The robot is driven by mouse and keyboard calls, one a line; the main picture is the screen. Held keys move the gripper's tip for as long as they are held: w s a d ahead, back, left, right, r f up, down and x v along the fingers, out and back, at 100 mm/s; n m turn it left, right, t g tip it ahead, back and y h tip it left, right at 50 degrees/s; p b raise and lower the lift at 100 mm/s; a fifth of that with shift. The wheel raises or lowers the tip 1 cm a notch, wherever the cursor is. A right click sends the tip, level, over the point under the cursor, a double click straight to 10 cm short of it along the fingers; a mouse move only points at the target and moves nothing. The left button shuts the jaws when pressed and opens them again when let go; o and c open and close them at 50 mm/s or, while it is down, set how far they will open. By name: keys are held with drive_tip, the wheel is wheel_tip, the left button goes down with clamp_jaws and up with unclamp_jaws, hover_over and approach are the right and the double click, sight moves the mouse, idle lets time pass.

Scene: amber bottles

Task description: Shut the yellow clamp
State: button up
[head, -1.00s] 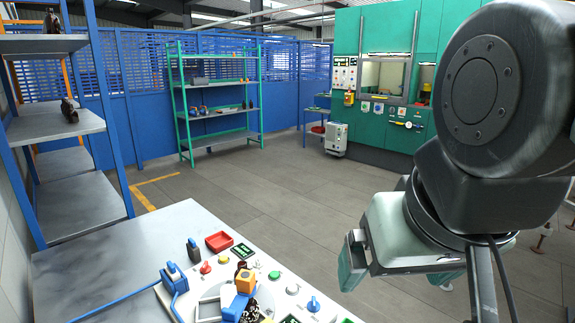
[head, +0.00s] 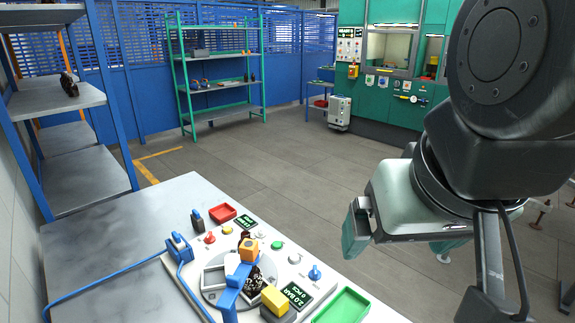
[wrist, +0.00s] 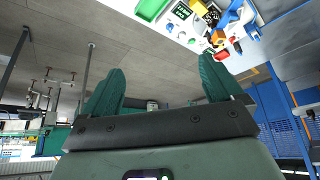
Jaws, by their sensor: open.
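The worktable panel (head: 212,301) carries a fixture with a blue bracket (head: 229,298) and an orange-yellow block (head: 249,250) at its top. A dark amber bottle (head: 254,278) with a speckled body stands partly hidden behind the bracket. A second yellow block (head: 275,299) sits on a dark base to the right. I cannot tell which yellow part is the clamp, or whether it is shut. My gripper (head: 400,242) is open and empty, right of the table and apart from the fixture. Its green fingers (wrist: 162,70) show in the wrist view, with the fixture small at upper right.
A blue lever (head: 180,247), a red tray (head: 222,213), a green tray (head: 342,306) and several knobs surround the fixture. A grey shelf (head: 60,100) stands at left, with a green rack (head: 215,80) behind. Floor between table and green machine (head: 385,120) is clear.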

idle(0.3)
drive_tip(key=shift+w+f, duration=0.1)
drive_tip(key=shift+w, duration=0.15)
drive_tip(key=c, duration=0.4)
drive_tip(key=shift+n+h, duration=0.4)
drive_tip(key=shift+n, duration=0.3)
drive_tip(key=w+f, duration=0.1)
drive_tip(key=w, duration=0.1)
drive_tip(key=w+f, duration=0.1)
drive_tip(key=w, duration=0.1)
drive_tip(key=w+f, duration=0.1)
drive_tip(key=w, duration=0.1)
drive_tip(key=shift+w+a+f, duration=0.15)
drive_tip(key=shift+w+f, duration=0.1)
drive_tip(key=shift+f, duration=0.05)
drive_tip(key=shift+c, duration=0.9)
drive_tip(key=n+g+y, duration=0.2)
drive_tip(key=n+y, duration=0.2)
drive_tip(key=n, duration=0.3)
approach(278, 299)
drive_tip(key=x, duration=1)
drive_tip(key=shift+f, duration=0.1)
drive_tip(key=shift+c, duration=0.3)
